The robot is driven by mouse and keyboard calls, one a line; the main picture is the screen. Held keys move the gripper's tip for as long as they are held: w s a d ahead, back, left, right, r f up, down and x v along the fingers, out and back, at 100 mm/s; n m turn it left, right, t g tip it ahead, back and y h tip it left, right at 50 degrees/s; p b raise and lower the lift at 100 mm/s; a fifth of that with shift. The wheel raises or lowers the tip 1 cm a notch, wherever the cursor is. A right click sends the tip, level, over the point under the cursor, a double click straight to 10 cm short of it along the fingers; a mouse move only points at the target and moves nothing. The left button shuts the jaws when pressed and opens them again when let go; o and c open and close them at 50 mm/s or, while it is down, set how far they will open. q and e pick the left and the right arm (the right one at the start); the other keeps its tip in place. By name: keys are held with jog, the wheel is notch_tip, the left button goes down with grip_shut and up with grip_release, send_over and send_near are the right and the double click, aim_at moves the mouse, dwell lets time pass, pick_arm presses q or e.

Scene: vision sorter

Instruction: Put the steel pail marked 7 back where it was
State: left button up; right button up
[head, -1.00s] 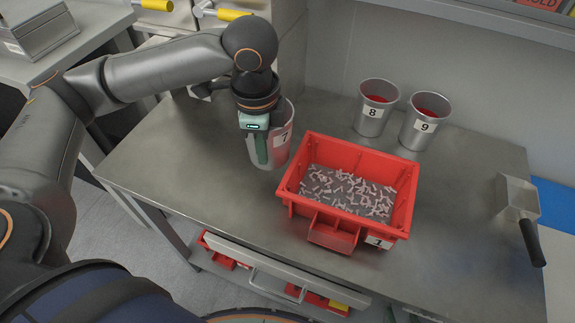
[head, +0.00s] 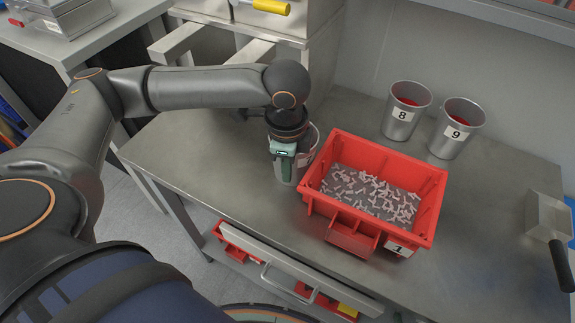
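The steel pail marked 7 (head: 311,141) stands upright at the left of the red bin, on or just above the steel bench; its base is too hidden to tell. The gripper appears shut on the pail wall; the other finger is hidden. The pail's label is mostly covered by the gripper. My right gripper is not in view.
The red bin marked 1 (head: 432,212), with many small pale parts, is close to the pail's right. Steel pails marked 8 (head: 402,122) and 9 (head: 452,139) stand at the back. A scoop (head: 548,221) lies at the right. The bench (head: 190,150) is clear at the left.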

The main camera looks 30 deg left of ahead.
pick_arm(q)
jog(key=o, duration=0.4)
jog(key=shift+c, duration=0.2)
jog(key=shift+r, duration=0.1)
